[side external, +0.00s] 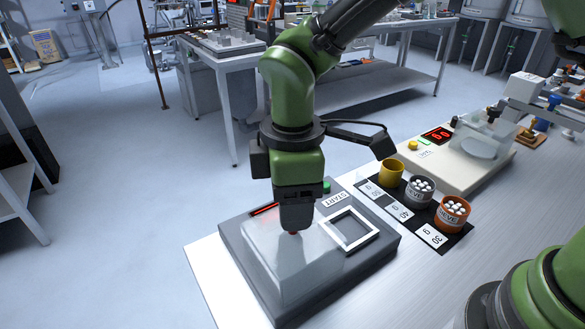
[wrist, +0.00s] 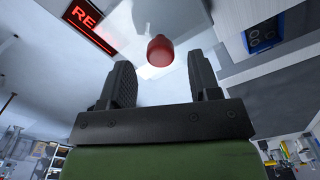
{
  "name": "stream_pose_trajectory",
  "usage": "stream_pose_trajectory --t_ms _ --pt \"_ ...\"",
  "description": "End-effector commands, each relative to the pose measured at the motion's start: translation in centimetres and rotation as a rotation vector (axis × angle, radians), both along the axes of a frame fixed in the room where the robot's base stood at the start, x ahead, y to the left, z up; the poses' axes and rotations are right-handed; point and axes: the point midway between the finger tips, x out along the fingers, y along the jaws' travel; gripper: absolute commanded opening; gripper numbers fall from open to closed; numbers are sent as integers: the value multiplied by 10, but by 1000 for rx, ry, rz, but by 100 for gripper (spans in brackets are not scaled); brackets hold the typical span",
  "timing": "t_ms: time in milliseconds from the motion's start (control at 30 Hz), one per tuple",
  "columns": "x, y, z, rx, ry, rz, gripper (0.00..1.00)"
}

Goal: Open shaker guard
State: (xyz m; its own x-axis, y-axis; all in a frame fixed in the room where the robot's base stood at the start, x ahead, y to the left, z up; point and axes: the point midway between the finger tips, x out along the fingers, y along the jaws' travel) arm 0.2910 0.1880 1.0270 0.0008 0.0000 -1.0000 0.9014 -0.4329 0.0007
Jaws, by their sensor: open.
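The shaker (side external: 372,262) is a grey box near the table's front left corner. Its guard (side external: 268,262) is a clear, closed-looking cover over the left part. A red knob (side external: 293,233) on the guard shows just under my gripper (side external: 295,218). In the wrist view the red knob (wrist: 160,51) lies between the tips of my open gripper (wrist: 160,70), with a gap to each finger. I cannot tell whether the fingers are level with the knob. What lies under the guard is hidden.
A white square frame (side external: 375,235) and a green START button (side external: 326,187) are on the shaker's top. A red lit display (wrist: 92,26) is beside the guard. Yellow (side external: 391,172), grey (side external: 420,190) and orange (side external: 453,212) cups stand right. A scale (side external: 470,160) stands behind them.

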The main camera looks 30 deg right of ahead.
Motion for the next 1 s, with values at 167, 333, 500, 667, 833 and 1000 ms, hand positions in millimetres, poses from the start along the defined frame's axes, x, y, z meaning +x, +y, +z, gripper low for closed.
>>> stream_pose_trajectory --t_ms 167,333,500,667,833,1000 --pt "1 1 39 5 -7 -1 57" --pt "1 0 66 3 -6 0 57" --pt "0 0 78 1 -2 0 57" --pt "0 0 79 1 0 0 57" --pt "0 -1 80 2 -2 -5 57" --pt "-5 -22 102 48 -41 -130 57"
